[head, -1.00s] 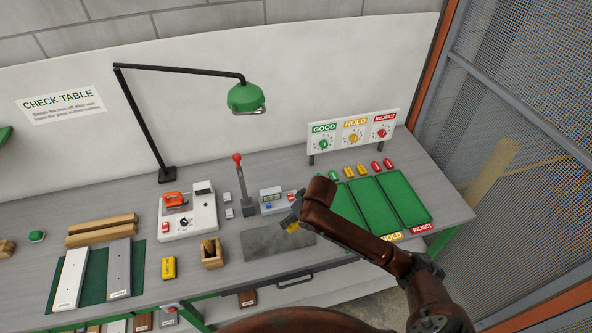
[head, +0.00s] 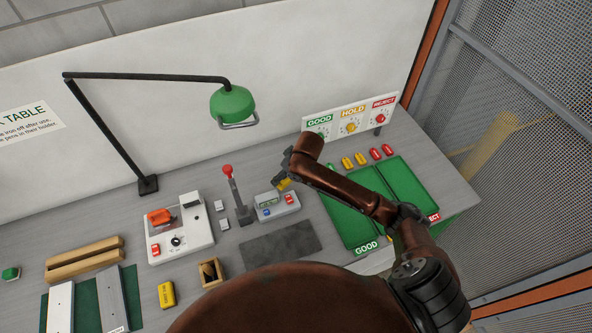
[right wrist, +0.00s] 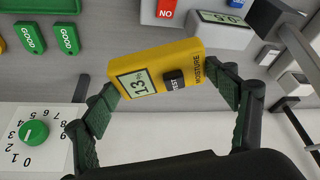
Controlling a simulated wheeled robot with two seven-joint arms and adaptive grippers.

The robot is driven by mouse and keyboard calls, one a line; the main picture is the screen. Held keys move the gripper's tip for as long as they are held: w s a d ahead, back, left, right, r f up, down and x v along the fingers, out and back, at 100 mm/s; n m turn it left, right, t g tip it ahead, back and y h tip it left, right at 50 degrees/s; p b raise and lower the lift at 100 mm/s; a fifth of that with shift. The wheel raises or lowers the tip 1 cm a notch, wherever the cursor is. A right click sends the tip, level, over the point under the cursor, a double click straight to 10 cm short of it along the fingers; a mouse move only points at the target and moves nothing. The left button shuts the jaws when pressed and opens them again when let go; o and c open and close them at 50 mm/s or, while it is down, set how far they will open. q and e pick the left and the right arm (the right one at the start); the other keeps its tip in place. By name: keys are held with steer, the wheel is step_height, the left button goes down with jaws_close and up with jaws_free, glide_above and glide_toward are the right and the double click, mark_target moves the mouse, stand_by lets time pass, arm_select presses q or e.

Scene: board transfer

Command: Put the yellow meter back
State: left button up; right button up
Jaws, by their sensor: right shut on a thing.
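The yellow meter (right wrist: 160,72) is between the green ridged fingers of my right gripper (right wrist: 168,92) in the right wrist view. It has a display reading about 13%, a black TEST button and the word MOISTURE. In the head view only a small part of the yellow meter (head: 284,184) shows beside my right gripper (head: 287,174), above the table near the grey display box (head: 277,206). My arm hides the rest. Another yellow block (head: 167,294) with dark lettering lies at the front of the table. My left gripper is not in view.
A dark grey mat (head: 280,243) lies bare in front of the display box. A red-knobbed lever (head: 237,197) stands left of it. Green trays (head: 408,181) are to the right, with yellow and red tags (head: 374,153) behind. A green lamp (head: 231,104) hangs over the back.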

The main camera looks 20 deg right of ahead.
steer(key=w+d+f, duration=0.2)
steer(key=w+d, duration=0.1)
steer(key=shift+d, duration=0.1)
steer(key=w+f, duration=0.1)
steer(key=w+d+f, duration=0.1)
steer(key=w+f, duration=0.1)
steer(key=f, duration=0.1)
steer(key=shift+d+p, duration=0.35)
steer(key=shift+d, duration=0.05)
steer(key=shift+s+d+f, duration=0.1)
steer(key=shift+d+f, duration=0.35)
steer(key=shift+d, duration=0.05)
steer(key=shift+d+f, duration=0.15)
steer(key=f, duration=0.1)
steer(key=f+p, duration=0.1)
steer(key=f, duration=0.1)
steer(key=shift+w+d+f, duration=0.1)
steer(key=shift+w+f, duration=0.05)
steer(key=shift+w, duration=0.2)
steer(key=shift+s+f, duration=0.15)
steer(key=shift+s, duration=0.05)
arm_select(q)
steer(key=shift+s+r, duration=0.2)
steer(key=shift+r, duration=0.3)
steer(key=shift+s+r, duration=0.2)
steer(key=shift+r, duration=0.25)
arm_select(e)
steer(key=shift+w, duration=0.1)
